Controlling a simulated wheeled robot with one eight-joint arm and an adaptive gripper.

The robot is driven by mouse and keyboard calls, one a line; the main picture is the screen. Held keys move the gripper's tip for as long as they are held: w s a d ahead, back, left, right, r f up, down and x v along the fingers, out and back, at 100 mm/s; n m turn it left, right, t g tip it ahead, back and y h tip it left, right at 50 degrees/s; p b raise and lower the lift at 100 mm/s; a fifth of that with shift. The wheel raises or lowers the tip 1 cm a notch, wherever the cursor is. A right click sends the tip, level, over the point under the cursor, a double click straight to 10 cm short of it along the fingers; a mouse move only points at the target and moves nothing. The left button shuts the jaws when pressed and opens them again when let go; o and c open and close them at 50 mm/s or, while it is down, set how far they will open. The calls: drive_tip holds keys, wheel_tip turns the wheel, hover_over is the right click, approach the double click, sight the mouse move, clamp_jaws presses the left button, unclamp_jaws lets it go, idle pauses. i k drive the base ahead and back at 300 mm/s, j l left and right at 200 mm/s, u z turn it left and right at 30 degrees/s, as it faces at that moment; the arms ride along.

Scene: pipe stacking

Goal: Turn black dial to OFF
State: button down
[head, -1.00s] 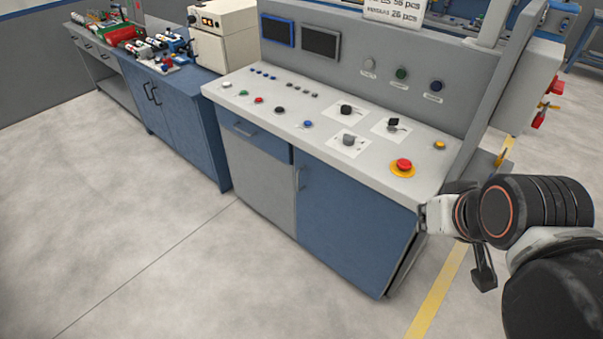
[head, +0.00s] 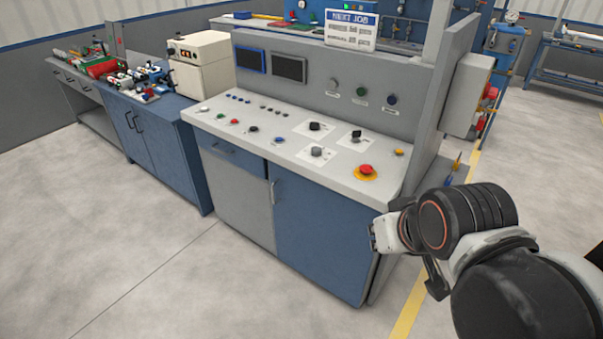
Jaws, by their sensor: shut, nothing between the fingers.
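The grey control desk (head: 372,192) carries two black dials on white label plates, a rear one (head: 315,126) and a right one (head: 356,135). A grey dial (head: 317,151) sits on a plate in front of them. The label text and pointer positions are too small to read. My gripper (head: 384,233) is at the desk's front right corner, below the top and well apart from the dials. It is shut and empty, seen small and from the side.
A red stop button on a yellow base (head: 366,171) stands near the desk's right edge. Smaller buttons line the top. Upright panel (head: 410,100) rises behind. A blue cabinet (head: 165,150) with a white box (head: 202,62) adjoins at left. Floor in front is clear.

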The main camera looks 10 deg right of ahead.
sight(314, 126)
drive_tip(key=i+l, duration=0.1)
drive_tip(key=i, duration=0.65)
drive_tip(key=i+l, duration=0.1)
drive_tip(key=i, duration=0.65)
